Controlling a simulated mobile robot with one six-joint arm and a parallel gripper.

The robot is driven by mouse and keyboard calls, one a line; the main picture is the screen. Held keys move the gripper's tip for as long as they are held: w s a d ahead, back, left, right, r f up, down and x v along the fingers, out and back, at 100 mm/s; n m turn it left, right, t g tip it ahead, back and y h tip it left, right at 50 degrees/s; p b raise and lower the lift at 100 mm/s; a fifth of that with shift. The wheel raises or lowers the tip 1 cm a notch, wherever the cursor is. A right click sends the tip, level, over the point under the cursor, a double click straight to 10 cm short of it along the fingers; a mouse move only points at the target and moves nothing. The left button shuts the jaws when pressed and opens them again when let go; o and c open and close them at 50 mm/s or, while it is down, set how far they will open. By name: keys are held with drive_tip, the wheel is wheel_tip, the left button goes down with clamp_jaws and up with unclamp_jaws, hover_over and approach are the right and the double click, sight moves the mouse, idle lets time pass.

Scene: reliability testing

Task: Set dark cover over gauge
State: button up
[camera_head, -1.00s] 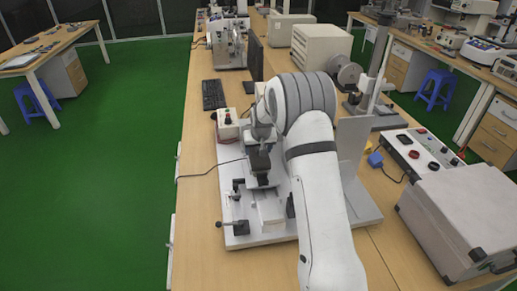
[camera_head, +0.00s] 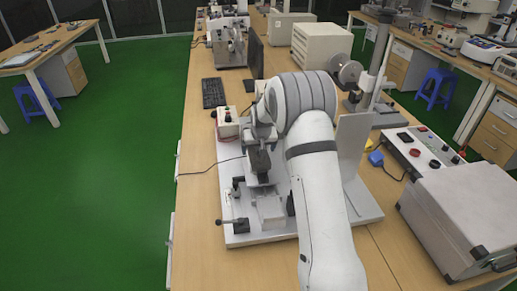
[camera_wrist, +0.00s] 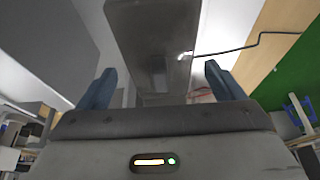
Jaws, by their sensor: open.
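A dark grey block-like piece, apparently the dark cover (camera_head: 259,160), shows below my gripper (camera_head: 262,137) in the head view, above the white fixture. In the wrist view the dark piece (camera_wrist: 152,40) fills the upper middle, between and beyond the two bluish fingers. My gripper (camera_wrist: 160,72) is open, with a gap beside the piece on each side. I cannot make out the gauge apart from the dark piece and fixture; my arm hides part of that area.
The white fixture plate (camera_head: 245,238) carries a lever handle (camera_head: 232,224) and an upright panel (camera_head: 353,150). A grey case (camera_head: 465,215) and control panel (camera_head: 420,150) lie right.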

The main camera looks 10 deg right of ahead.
drive_tip(key=b+v, duration=0.2)
drive_tip(key=v, duration=1.1)
drive_tip(key=s+r, duration=0.4)
drive_tip(key=s, duration=0.5)
drive_tip(key=s+r, duration=0.4)
drive_tip(key=s, duration=0.6)
drive_tip(key=s+f+g, duration=0.1)
drive_tip(key=s+f, duration=0.1)
drive_tip(key=s, duration=1.8)
drive_tip(key=shift+f, duration=0.35)
drive_tip(key=shift+d, duration=0.1)
